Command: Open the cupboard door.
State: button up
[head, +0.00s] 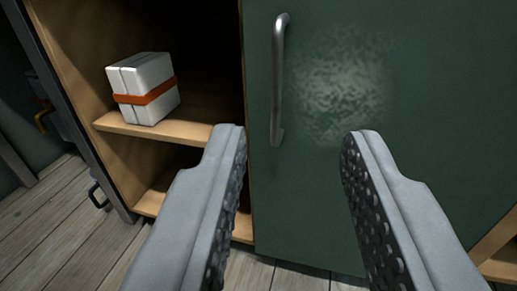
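The cupboard door (400,75) is a flat dark green panel that fills the middle and right of the view. A vertical metal bar handle (279,80) is fixed near its left edge. My gripper (297,140) is open and empty in the foreground, its two grey fingers with studded inner pads spread wide. The handle's lower end shows in the gap between the fingertips, closer to the left one. The fingers appear nearer to me than the door; I see no contact with the handle.
The cupboard's left bay is open, with a wooden shelf (180,131) holding a white block with an orange band (143,88). Another wooden edge (497,245) shows at lower right. The plank floor (60,225) is clear at lower left.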

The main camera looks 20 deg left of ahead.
notch_tip(320, 180, down, 3)
jog(key=s, duration=0.1)
send_near(277, 79)
jog(key=w, duration=0.5)
jog(key=w+a, duration=0.1)
jog(key=w, duration=0.2)
jog(key=shift+a, duration=0.15)
grip_shut()
